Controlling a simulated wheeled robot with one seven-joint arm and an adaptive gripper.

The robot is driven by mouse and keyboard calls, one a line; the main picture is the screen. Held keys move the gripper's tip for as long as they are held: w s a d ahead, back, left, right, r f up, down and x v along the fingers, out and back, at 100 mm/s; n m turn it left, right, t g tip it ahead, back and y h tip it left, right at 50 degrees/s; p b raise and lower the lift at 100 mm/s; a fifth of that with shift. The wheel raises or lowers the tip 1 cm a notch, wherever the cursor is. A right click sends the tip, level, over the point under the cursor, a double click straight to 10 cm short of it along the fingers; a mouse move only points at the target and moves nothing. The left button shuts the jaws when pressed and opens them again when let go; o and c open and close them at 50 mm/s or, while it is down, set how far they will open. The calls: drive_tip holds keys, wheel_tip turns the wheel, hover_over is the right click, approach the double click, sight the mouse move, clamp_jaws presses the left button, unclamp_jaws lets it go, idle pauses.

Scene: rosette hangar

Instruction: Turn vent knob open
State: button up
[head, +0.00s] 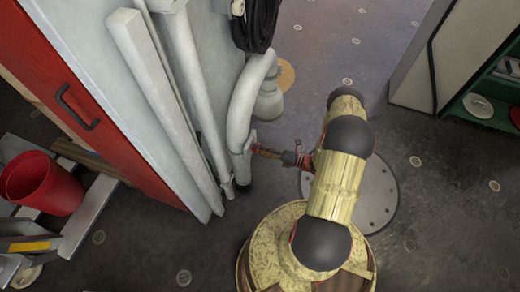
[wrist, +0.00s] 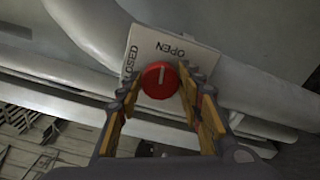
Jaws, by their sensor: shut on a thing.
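The vent knob (wrist: 160,79) is round and red with a short white line. It sits on a pale plate (wrist: 195,52) lettered OPEN along the top and CLOSED down the left in the wrist view. The line stands nearly upright there, its upper end towards the OPEN lettering. My gripper (wrist: 157,87) is shut on the knob, with one yellow-padded finger on each side. In the head view my gripper (head: 268,152) reaches left to the plate on the pale pipe (head: 240,115). The knob itself cannot be made out there.
Pale vertical pipes (head: 150,80) run along the wall left of my gripper. A black coiled cable (head: 257,22) hangs above. A red bucket (head: 42,183) stands at far left, green shelves (head: 490,105) at far right. Dark floor (head: 440,200) is clear to the right.

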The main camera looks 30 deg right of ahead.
drive_tip(key=shift+f+m, duration=0.1)
drive_tip(key=shift+m, duration=0.8)
drive_tip(key=o, duration=1.2)
drive_tip(key=shift+c, duration=0.2)
drive_tip(key=shift+d, duration=0.1)
drive_tip(key=v, duration=1.2)
